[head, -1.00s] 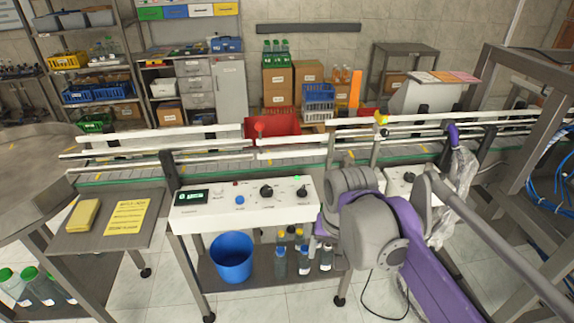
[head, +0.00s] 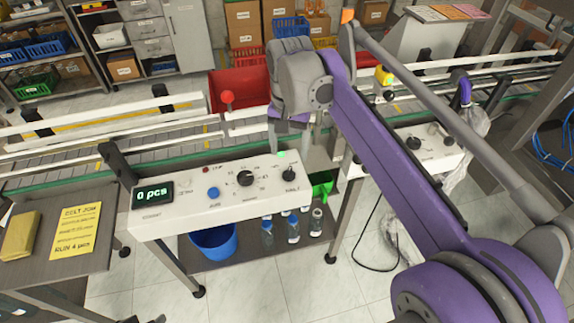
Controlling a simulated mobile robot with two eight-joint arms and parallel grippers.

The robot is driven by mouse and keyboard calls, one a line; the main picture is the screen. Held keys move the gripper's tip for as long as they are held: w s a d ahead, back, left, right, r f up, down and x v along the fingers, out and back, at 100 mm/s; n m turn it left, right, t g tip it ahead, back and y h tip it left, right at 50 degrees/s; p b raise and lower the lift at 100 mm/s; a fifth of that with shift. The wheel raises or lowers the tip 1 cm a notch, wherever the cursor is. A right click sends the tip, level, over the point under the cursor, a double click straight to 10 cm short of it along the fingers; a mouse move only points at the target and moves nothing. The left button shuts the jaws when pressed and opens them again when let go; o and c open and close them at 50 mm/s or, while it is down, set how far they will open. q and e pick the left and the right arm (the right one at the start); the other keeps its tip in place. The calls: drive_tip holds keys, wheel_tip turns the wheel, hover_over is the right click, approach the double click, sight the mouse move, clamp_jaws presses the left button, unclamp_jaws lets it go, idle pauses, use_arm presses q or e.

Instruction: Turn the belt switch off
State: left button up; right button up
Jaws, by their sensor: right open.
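A white control panel (head: 225,205) stands in front of the conveyor. At its right end is a black rotary knob (head: 289,174) with a small label and a lit green lamp (head: 282,154) just behind it; I take this knob for the belt switch. A larger black dial (head: 245,178) with scale marks sits left of it. My right gripper (head: 289,149) points down near the panel's back right edge, behind the knob. Its two fingers are apart and empty, and the gap to the panel cannot be judged. My left gripper is out of view.
The panel also carries a blue button (head: 213,193), a red lamp (head: 206,170) and a display (head: 153,193) reading "0 pcs". A second panel (head: 440,155) with black knobs stands right, past my arm. A yellow card (head: 76,230) reads "RUN 4 pcs". The conveyor rails (head: 150,120) run behind.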

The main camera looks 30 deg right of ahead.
sight(289, 172)
wheel_tip(289, 172, down, 8)
drive_tip(key=shift+w+r, duration=0.1)
drive_tip(key=shift+w, duration=0.05)
drive_tip(key=shift+c, duration=0.2)
clamp_jaws()
